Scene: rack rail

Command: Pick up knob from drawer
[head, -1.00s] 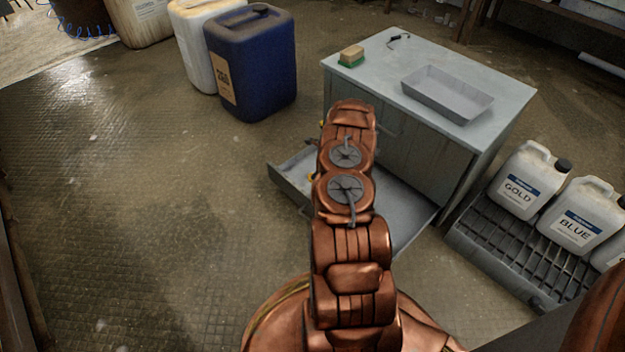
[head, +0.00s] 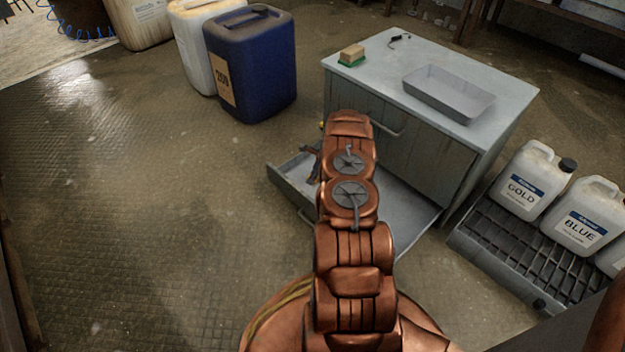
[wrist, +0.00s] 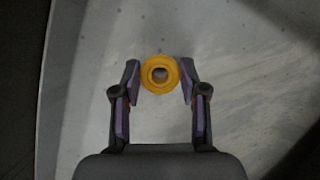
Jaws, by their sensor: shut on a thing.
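The knob (wrist: 149,82) is an orange-yellow ring shape with a dark centre in the wrist view. My gripper (wrist: 160,77) is shut on it, with one purple-padded fingertip at each side. The pale grey drawer (wrist: 85,75) floor lies behind the knob. I cannot tell whether the knob touches that floor or is clear of it. In the head view the open drawer (head: 408,203) juts from the front of the cabinet. My arm hides its middle, and only a sliver of my gripper (head: 315,166) shows there; the knob is hidden.
The cabinet top (head: 375,66) bears a grey tray (head: 449,99) and a sponge (head: 352,53). A blue drum (head: 255,70) stands at the back left. Jugs (head: 526,180) stand on a grated rack (head: 510,243) at the right. The floor at the left is clear.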

